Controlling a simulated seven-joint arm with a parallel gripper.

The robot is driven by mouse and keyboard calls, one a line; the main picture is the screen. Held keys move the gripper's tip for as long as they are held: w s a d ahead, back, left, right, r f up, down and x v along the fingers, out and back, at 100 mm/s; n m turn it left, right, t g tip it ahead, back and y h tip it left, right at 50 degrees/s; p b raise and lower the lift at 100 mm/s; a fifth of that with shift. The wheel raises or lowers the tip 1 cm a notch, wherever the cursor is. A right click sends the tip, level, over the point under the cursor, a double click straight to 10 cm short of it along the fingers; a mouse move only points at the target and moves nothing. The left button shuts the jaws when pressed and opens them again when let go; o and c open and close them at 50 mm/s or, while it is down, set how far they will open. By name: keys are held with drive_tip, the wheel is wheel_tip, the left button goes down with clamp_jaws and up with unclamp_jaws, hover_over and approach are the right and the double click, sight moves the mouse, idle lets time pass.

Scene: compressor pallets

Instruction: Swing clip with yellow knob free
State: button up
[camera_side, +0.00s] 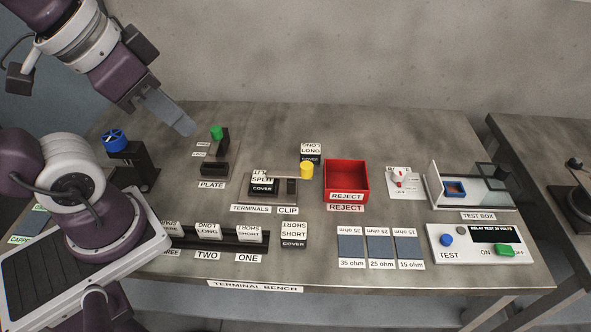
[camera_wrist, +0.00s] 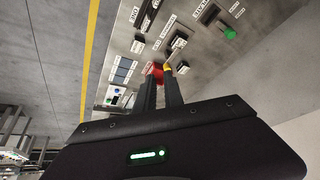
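The yellow knob (camera_side: 306,169) stands at the right end of the clip, above the dark block (camera_side: 291,188) behind the CLIP label. A thin pale bar runs left from the knob toward the terminals block, where a white and black SPLIT cover (camera_side: 263,187) sits. Whether the bar presses on the cover is too small to tell. The knob also shows in the wrist view (camera_wrist: 168,68), just beyond my fingertips in the picture. My gripper (camera_side: 186,128) is high at the upper left, well away from the knob. In the wrist view its two fingers (camera_wrist: 157,80) stand apart, with nothing between them.
A red REJECT bin (camera_side: 346,181) is right of the knob. A green-knobbed PLATE fixture (camera_side: 216,133) and a blue-knobbed fixture (camera_side: 115,141) stand left. The test box (camera_side: 470,190) is at right.

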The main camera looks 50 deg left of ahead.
sight(305, 173)
drive_tip(key=w+m, duration=0.3)
drive_tip(key=w+m+g, duration=0.1)
drive_tip(key=w+m, duration=0.1)
drive_tip(key=shift+d+f+y, duration=0.1)
drive_tip(key=shift+f+y, duration=0.15)
drive_tip(key=shift+y, duration=0.15)
clamp_jaws()
drive_tip(key=w+d+f+m+g, duration=0.1)
drive_tip(key=w+d+f+m, duration=0.2)
drive_tip(key=w+f+m, duration=0.4)
drive_tip(key=w+d+f+m+g+y, duration=0.1)
drive_tip(key=w+d+f+m, duration=0.3)
drive_tip(key=w+f+m, duration=0.3)
drive_tip(key=w+m, duration=0.1)
drive_tip(key=m, duration=0.4)
drive_tip(key=shift+d+f+g, duration=0.25)
drive_tip(key=shift+g, duration=0.15)
drive_tip(key=w+a+f, duration=0.3)
drive_tip(key=a+f, duration=0.2)
drive_tip(key=f, duration=0.4)
drive_tip(key=shift+w+a+f, duration=0.15)
drive_tip(key=shift+w+f, duration=0.15)
drive_tip(key=shift+f, duration=0.05)
